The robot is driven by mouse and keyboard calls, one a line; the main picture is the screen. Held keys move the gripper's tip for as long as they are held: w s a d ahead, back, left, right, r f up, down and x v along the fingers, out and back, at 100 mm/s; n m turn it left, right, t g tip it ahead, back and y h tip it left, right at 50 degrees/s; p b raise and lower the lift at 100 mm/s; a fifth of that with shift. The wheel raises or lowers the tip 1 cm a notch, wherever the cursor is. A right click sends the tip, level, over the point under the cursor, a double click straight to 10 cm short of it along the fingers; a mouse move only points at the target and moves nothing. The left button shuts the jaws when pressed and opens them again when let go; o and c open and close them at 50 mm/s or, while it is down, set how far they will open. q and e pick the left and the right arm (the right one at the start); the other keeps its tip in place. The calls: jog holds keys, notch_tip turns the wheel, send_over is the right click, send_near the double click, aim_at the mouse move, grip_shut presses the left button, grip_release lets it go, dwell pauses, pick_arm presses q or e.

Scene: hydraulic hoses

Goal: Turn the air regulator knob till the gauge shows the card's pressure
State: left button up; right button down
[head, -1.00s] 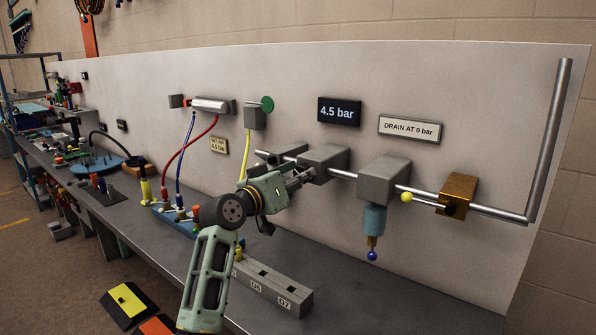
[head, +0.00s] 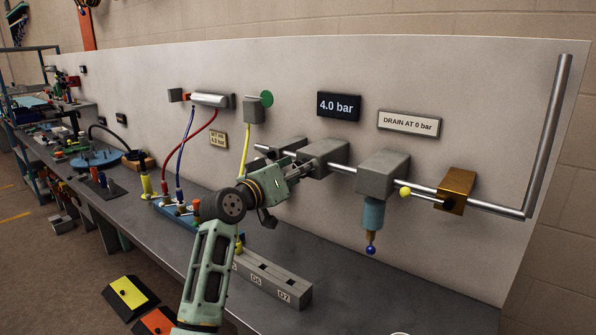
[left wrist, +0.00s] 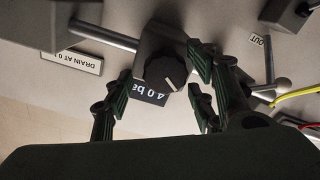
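The gauge display (head: 339,105) on the panel reads 4.0 bar; it shows upside down and partly hidden in the left wrist view (left wrist: 149,97). The set-air card (head: 218,140) is on the panel to the left, its figure too small to read surely. The grey regulator block (head: 327,155) sits on the pipe. Its dark round knob (left wrist: 165,72), with a pale mark, faces the left wrist camera; my gripper hides it in the head view. My left gripper (head: 298,172) is open, its fingers (left wrist: 163,88) on either side of the knob with visible gaps. My right gripper is not in view.
Right of the regulator on the pipe are a grey filter block (head: 383,174) with a blue bowl and a brass valve (head: 456,190) with a yellow-tipped lever. A "DRAIN AT 0 bar" sign (head: 408,124) is above. A grey labelled rack (head: 272,279) stands on the bench below.

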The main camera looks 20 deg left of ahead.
pick_arm(q)
jog(key=shift+a+f, duration=0.1)
jog(key=shift+f, duration=0.05)
jog(key=v, duration=1.2)
jog(key=shift+c, duration=0.2)
jog(key=w+d+m+p, duration=0.4)
jog(key=w+m+p, duration=0.1)
jog(key=w+p, duration=0.6)
jog(key=shift+f+m, duration=0.2)
jog(key=shift+m, duration=0.1)
